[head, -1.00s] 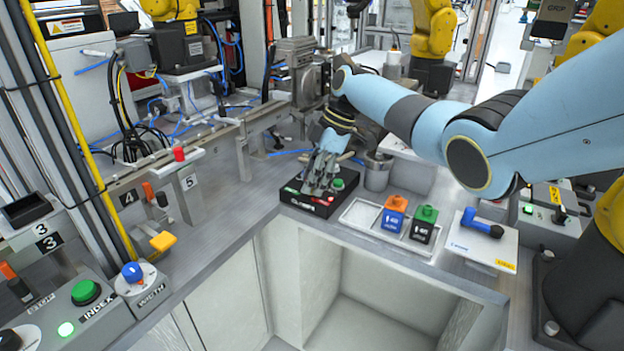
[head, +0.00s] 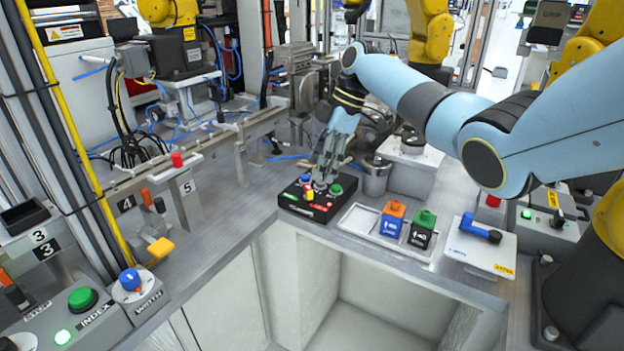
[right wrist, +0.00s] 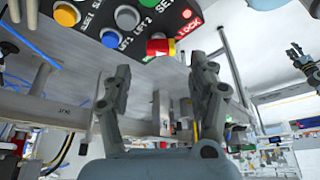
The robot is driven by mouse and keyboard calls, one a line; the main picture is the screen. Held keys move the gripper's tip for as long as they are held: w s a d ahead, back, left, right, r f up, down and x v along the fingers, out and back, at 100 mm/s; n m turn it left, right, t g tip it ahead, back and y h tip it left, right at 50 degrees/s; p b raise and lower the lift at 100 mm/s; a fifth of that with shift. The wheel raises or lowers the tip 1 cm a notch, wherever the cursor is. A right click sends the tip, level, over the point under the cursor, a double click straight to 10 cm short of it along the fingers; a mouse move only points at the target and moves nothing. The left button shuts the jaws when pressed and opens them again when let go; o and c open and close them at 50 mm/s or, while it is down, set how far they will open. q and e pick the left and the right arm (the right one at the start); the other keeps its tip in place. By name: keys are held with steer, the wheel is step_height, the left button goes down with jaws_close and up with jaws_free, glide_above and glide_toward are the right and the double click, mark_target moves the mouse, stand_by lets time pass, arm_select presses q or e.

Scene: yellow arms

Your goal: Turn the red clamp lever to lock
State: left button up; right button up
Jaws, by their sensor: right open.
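The red clamp lever (right wrist: 154,48) is a short red piece with a yellow end, on a black button box (right wrist: 100,12) beside red lettering reading LOCK. In the head view the lever (head: 310,196) shows small on the box (head: 293,205), among coloured buttons. My right gripper (head: 326,178) is just above the box. In the right wrist view its fingers (right wrist: 160,64) are apart, with the lever beyond the gap between the tips and nothing held.
Right of the box are a tray (head: 357,222) with a blue-orange block (head: 392,220) and a green-black block (head: 422,230), then a white plate with a blue handle (head: 480,229). A metal cup (head: 375,178) stands close behind. An open bin (head: 375,310) lies in front.

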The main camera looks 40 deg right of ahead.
steer(key=w+v, duration=0.1)
steer(key=v, duration=0.5)
steer(key=shift+s+r, duration=0.2)
steer(key=shift+s, duration=0.35)
steer(key=shift+d, duration=0.15)
